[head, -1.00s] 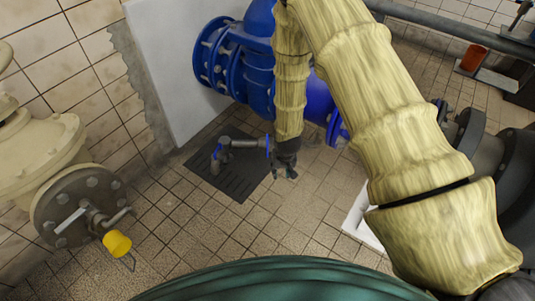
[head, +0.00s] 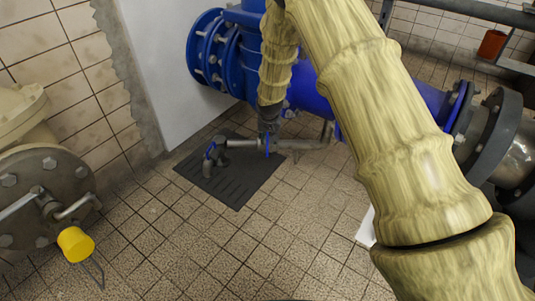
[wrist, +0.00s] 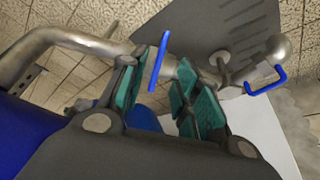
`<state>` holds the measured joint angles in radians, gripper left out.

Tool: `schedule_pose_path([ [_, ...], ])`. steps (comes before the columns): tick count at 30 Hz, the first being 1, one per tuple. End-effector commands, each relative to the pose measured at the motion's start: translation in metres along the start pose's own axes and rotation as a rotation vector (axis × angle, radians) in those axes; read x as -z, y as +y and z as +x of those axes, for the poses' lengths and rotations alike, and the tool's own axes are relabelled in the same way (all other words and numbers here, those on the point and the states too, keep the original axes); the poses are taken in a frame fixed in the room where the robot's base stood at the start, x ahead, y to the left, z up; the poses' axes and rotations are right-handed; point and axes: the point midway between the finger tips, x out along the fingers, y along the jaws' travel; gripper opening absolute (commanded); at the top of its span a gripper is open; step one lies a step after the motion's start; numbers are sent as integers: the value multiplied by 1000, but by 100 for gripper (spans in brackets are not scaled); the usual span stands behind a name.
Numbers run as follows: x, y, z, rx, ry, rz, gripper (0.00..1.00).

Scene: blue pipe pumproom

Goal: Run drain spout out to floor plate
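The drain spout (head: 240,144) is a grey metal pipe with a downturned elbow at its left end. It also shows in the wrist view (wrist: 88,42). The elbow is above the dark slotted floor plate (head: 236,185), which also shows in the wrist view (wrist: 222,25). One blue piece is at the elbow end; a blue lever (wrist: 158,60) is farther along the pipe. My gripper (head: 268,140) is at the pipe beside this lever. In the wrist view, its teal-padded fingers (wrist: 160,78) are apart, with pipe and lever showing across the gap. Contact is unclear.
A large blue pipe with flanges (head: 240,55) runs behind my arm. A pale flanged fitting with a yellow cap (head: 75,244) stands at the left. A white block (head: 165,70) stands behind the floor plate. Tiled floor (head: 225,240) in front is clear.

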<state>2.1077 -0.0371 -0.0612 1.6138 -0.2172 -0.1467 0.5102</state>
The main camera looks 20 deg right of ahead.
Motion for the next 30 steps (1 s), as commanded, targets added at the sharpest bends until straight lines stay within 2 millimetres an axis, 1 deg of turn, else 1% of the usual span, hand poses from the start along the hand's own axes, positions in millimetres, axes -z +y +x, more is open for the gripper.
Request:
schedule_pose_path([
  [1, 5, -2, 10, -2, 10, 3, 32],
  [6, 19, -5, 13, -8, 23, 14, 32],
  [11, 24, -6, 15, -11, 26, 18, 32],
  [14, 24, -6, 23, -11, 26, 19, 32],
  [27, 24, -5, 87, -11, 26, 18, 32],
  [30, 26, -4, 99, -11, 27, 18, 32],
])
